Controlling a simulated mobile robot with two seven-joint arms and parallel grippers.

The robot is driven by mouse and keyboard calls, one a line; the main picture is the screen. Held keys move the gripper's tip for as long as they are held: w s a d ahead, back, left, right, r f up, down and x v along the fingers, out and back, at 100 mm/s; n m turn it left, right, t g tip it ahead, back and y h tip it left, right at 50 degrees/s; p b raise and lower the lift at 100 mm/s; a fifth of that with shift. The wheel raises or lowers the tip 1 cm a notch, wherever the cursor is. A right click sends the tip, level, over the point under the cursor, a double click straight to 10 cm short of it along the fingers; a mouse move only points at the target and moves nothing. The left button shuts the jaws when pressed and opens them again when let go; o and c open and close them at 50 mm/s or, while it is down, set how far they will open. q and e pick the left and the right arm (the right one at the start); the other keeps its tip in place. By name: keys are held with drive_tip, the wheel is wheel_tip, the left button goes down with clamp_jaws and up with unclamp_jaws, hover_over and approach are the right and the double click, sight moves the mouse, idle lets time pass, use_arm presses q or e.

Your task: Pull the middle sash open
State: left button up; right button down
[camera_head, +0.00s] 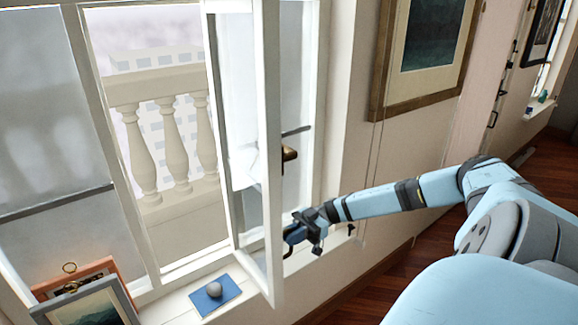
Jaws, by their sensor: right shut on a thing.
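The middle sash (272,140) is a white-framed window panel that stands swung inward from the window opening. A dark brown handle (289,154) sits on its frame at mid height. My right gripper (287,243) is at the lower part of the sash's frame edge, below the handle, and is shut on the sash. The exact contact of its fingers is hard to make out. My left gripper is not in view.
Framed pictures (88,304) lean at the lower left.

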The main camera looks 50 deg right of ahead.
drive_tip(key=c, duration=1.2)
unclamp_jaws()
drive_tip(key=b+v, duration=0.1)
drive_tip(key=v, duration=1.2)
drive_tip(key=shift+d+r+b, duration=0.1)
drive_tip(key=shift+d+b, duration=0.2)
drive_tip(key=shift+d, duration=0.1)
